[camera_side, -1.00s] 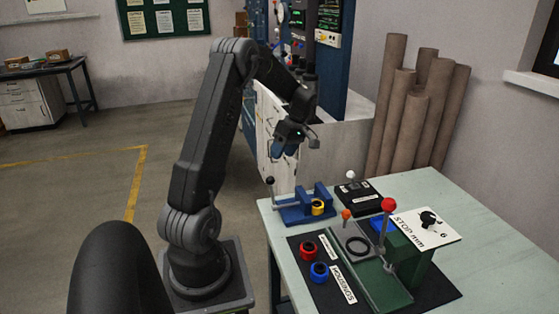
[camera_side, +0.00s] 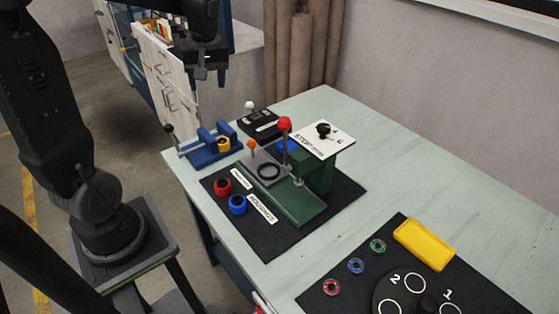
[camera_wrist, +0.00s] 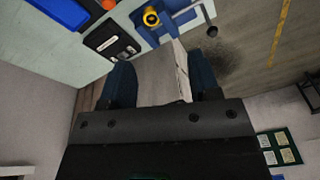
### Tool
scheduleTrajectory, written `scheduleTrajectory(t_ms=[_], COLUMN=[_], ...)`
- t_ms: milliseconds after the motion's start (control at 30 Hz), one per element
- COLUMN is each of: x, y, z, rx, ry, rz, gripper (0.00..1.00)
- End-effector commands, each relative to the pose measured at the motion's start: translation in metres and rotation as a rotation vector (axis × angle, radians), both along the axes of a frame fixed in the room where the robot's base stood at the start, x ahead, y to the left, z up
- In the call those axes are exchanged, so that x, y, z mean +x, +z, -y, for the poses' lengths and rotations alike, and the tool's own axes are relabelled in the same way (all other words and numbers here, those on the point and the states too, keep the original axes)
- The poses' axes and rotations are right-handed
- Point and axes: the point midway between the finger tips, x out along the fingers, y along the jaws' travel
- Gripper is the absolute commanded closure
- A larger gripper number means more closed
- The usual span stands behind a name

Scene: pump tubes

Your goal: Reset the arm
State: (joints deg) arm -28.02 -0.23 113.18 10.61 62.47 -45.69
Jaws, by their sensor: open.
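My gripper (camera_side: 203,68) hangs in the air beyond the far left end of the workbench, above and behind the blue clamp fixture (camera_side: 208,150). In the wrist view my gripper (camera_wrist: 162,75) shows two dark blue fingers spread wide, with nothing between them. Past the fingers are a white surface and the floor. The blue clamp fixture also shows at the top of the wrist view (camera_wrist: 172,32), with its yellow ring (camera_wrist: 151,17).
The workbench (camera_side: 345,115) holds a green press (camera_side: 300,203) with a red-knobbed lever, a red ring (camera_side: 222,186), a blue ring (camera_side: 238,205), a black box (camera_side: 258,124) and a yellow tray (camera_side: 424,244). Brown tubes (camera_side: 300,50) stand behind. The gripper touches nothing visible.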

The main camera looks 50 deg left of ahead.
Motion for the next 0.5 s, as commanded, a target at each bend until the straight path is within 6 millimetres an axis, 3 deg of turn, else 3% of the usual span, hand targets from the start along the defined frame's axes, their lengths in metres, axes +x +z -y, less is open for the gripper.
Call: scheduleTrajectory(t_ms=[33,200,333,500], x=[-0.006,-0.036,-0.066,-0.097], y=[0.011,0.030,0.034,0.031], z=[0.027,0.103,0.148,0.181], rx=[0.007,0.034,0.068,0.112], ry=[-0.124,-0.537,-0.829,-1.099], rz=[0.035,0.138,0.215,0.287], gripper=[0.44,0.44,0.44,0.44])
